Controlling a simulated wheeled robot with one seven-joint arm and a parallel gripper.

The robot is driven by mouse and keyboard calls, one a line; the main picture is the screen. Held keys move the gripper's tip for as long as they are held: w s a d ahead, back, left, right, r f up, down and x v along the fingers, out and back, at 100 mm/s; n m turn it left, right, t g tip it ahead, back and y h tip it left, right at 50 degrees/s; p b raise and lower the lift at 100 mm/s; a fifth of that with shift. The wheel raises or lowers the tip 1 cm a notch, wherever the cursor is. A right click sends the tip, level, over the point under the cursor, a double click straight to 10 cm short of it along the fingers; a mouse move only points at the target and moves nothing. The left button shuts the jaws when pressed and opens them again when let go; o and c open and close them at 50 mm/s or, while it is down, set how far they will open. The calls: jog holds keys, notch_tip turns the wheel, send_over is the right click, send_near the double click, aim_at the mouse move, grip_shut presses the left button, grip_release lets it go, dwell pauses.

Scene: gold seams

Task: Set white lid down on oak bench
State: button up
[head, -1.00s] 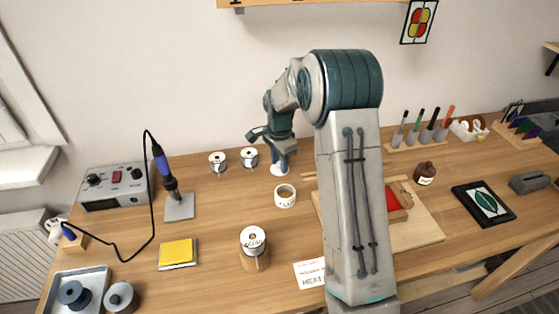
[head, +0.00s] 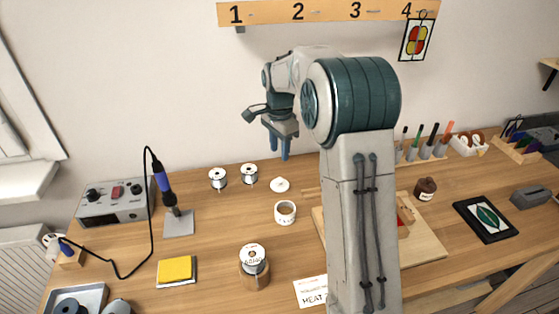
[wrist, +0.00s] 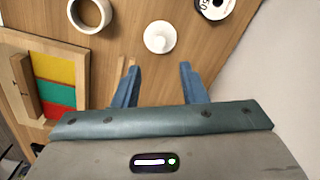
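The white lid (head: 280,185) lies on the oak bench (head: 221,228), between the tape roll and the solder spools. In the wrist view the white lid (wrist: 160,37) is a round disc with a raised knob, lying beyond my fingertips and apart from them. My gripper (head: 279,156) is above the bench behind the lid, fingers pointing down. In the wrist view my gripper (wrist: 158,66) has its two blue fingers spread with nothing between them.
A tape roll (head: 285,212) stands just in front of the lid. Two solder spools (head: 249,174) are to its left. A wooden board (head: 425,240) with coloured pieces lies to the right. A numbered rail (head: 327,12) with a hanging panel (head: 417,38) is on the wall above.

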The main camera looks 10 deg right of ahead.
jog(key=s+r+n+t, duration=0.1)
jog(key=s+r+n, duration=0.2)
jog(key=s, duration=0.4)
jog(key=s+r+n, duration=0.3)
jog(key=s+r, duration=0.1)
jog(key=s, duration=0.3)
jog(key=s+f+n+t, duration=0.2)
jog(key=s+n, duration=0.5)
jog(key=s, duration=0.9)
jog(key=shift+s+f, duration=0.4)
jog(key=shift+f, duration=0.3)
jog(key=shift+c, duration=0.2)
